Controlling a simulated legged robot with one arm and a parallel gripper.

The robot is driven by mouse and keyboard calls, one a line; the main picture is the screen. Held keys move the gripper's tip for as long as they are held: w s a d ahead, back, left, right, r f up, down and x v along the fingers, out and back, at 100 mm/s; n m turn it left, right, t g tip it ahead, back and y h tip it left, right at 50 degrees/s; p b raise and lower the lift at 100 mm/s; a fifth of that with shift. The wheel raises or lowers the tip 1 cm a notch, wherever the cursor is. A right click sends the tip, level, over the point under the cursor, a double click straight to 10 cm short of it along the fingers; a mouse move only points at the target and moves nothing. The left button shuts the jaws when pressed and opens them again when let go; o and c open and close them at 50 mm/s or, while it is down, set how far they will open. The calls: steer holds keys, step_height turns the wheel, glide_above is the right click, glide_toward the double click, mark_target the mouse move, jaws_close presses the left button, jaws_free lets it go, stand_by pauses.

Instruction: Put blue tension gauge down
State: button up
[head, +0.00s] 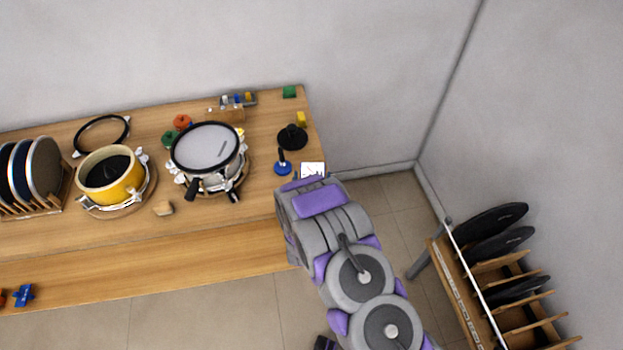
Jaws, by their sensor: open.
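The blue tension gauge (283,168) has a round blue base and an upright black stem. It stands on the wooden table (255,215) near the right end, with no fingers visibly around it. My gripper (303,184) is at the table's right end, just below and right of the gauge in the picture. It is open, though the grey and purple arm hides most of its fingers. I cannot tell whether it touches the gauge.
A black round stand (291,138) and a white card (313,169) are close to the gauge. A drum with a mesh pad (205,147) stands to the left, and a yellow drum (112,187) farther left. A rack (470,300) holds black pads at right.

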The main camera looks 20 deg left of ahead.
mark_target(312, 172)
steer(key=x, duration=0.3)
steer(key=shift+w, duration=0.2)
steer(key=shift+c, duration=0.5)
steer(key=c, duration=1.3)
steer(key=shift+o, duration=0.2)
